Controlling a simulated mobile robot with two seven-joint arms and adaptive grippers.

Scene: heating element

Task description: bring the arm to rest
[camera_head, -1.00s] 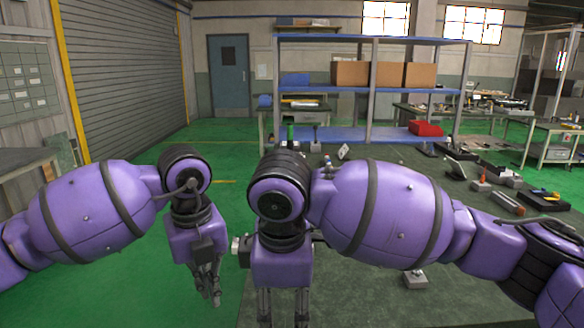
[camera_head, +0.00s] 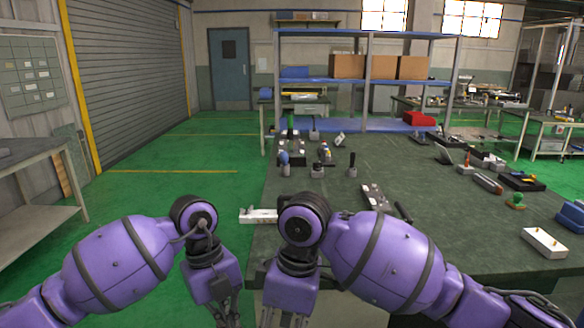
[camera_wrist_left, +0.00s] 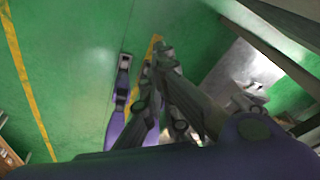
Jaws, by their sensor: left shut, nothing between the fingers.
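My left gripper (camera_head: 228,318) hangs low at the bottom edge of the head view, left of the workbench, over the green floor. It also shows in the left wrist view (camera_wrist_left: 157,52), with its fingers together and nothing between them. My right gripper (camera_head: 284,320) points down in front of the workbench's near edge. Its fingertips are cut off by the bottom of the head view, so I cannot tell if it is open or shut. Both purple arms are bent with forearms downward.
The dark workbench (camera_head: 440,215) fills the right, carrying several tools. A white block (camera_head: 258,215) lies at its near left corner, beside my right arm. A grey side table (camera_head: 35,165) stands at far left. Green floor (camera_head: 185,187) is open between them.

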